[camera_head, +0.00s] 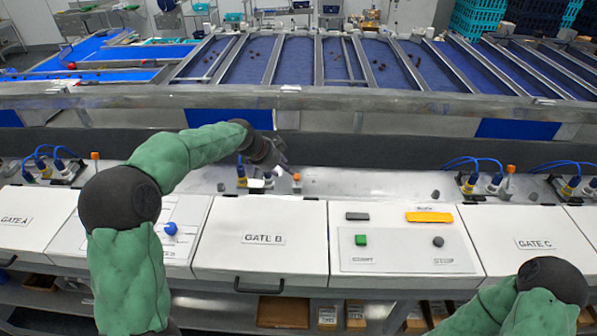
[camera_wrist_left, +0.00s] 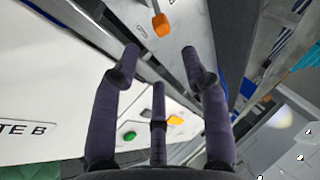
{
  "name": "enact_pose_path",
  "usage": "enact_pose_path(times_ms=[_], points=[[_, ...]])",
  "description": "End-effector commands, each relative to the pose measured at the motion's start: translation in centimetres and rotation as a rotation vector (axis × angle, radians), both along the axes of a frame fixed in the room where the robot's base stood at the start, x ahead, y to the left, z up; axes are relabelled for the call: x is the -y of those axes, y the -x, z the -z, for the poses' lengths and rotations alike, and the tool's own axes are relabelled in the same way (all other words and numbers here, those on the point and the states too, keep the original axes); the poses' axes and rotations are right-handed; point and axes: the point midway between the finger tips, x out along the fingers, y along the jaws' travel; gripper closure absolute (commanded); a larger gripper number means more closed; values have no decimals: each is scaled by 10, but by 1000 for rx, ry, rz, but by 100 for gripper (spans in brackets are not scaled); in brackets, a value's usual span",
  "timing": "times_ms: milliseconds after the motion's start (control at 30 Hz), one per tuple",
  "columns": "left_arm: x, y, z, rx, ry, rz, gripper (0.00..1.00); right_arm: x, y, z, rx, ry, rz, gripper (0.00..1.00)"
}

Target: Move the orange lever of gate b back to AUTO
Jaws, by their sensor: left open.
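The orange lever of gate B (camera_head: 296,177) stands on the metal ledge behind the white GATE B panel (camera_head: 225,255). In the left wrist view its orange knob (camera_wrist_left: 161,25) is at the top, on a thin stem beside small markings too small to read. My left gripper (camera_head: 280,163) is just behind and left of the lever in the head view. In the wrist view its dark fingers (camera_wrist_left: 160,68) are spread and empty, and the knob is beyond the fingertips, apart from them. My right arm shows at the lower right of the head view; its gripper is out of view.
Blue-capped connectors with cables (camera_head: 241,172) stand left of the lever. A control panel (camera_head: 400,250) with a green button (camera_head: 361,240), a dark button (camera_head: 438,241) and a yellow piece (camera_head: 429,217) is to the right. A metal rail (camera_head: 400,103) runs behind the ledge.

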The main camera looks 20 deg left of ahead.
Motion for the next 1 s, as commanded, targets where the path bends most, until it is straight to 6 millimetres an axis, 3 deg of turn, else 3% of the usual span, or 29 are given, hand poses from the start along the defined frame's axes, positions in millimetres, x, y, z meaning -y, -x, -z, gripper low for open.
enact_pose_path(times_ms=[433, 933, 967, 1000], points=[[19, -39, 60, -4, 0, 1, 55, 0, -1, -22, 2, 0, 1, 57], [22, -47, 73, 0, 0, 0, 55, 0, -1, -24, 2, 0, 1, 57], [22, -47, 73, 0, 0, 0, 58, 0, -1, -24, 2, 0, 1, 57], [22, -47, 73, 0, 0, 0, 69, 0, -1, -24, 2, 0, 1, 57]])
